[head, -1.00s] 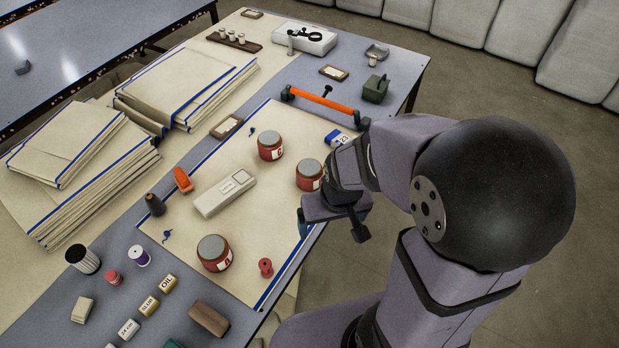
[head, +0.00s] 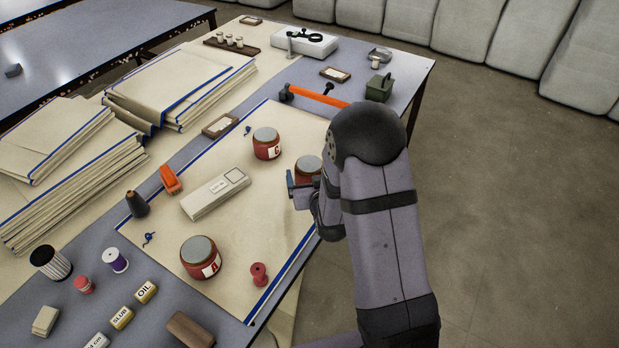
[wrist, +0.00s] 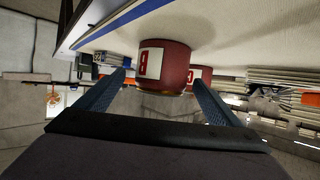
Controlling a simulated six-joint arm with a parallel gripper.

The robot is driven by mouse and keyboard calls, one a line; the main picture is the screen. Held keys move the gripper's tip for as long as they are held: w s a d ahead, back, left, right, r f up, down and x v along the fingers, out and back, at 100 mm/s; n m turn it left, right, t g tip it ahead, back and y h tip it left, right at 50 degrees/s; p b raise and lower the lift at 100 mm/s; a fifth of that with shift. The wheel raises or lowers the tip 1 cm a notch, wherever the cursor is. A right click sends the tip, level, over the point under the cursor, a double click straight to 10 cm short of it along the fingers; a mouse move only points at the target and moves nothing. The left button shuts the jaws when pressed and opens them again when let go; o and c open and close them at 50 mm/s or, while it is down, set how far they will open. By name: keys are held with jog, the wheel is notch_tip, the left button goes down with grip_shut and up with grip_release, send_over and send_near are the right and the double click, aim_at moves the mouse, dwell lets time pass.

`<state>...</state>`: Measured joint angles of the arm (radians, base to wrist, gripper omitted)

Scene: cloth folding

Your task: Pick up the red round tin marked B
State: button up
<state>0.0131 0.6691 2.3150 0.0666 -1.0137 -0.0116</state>
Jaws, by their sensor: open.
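The red round tin marked B (head: 308,167) stands on the cream cloth (head: 180,228) near its right edge; in the head view my arm partly covers it and its label is hidden. In the wrist view the tin (wrist: 165,62) appears upside down, with a white label reading B facing me. My gripper (head: 292,184) is close in front of the tin. In the wrist view its two fingers (wrist: 158,80) are spread wide, with the tin ahead between their tips. Nothing is held, and I cannot tell whether the tips reach past the tin's near side.
Another red tin (head: 267,145) stands behind to the left, and a tin marked A (head: 201,259) stands in front. A pale box (head: 215,193) and a red spool (head: 258,274) are on the cloth. An orange-handled tool (head: 318,97) lies beyond.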

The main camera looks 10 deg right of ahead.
jog(key=shift+w+f, duration=0.2)
jog(key=shift+w, duration=0.4)
jog(key=shift+f+p+x, duration=0.15)
jog(key=shift+p+x, duration=0.15)
jog(key=shift+x, duration=1.25)
jog(key=shift+f+p+x, duration=0.15)
jog(key=shift+p+x, duration=0.15)
jog(key=shift+x, duration=1.2)
jog(key=shift+s, duration=0.1)
jog(key=shift+c, duration=0.2)
jog(key=c, duration=1.5)
jog(key=shift+r, duration=0.15)
jog(key=shift+c, duration=0.2)
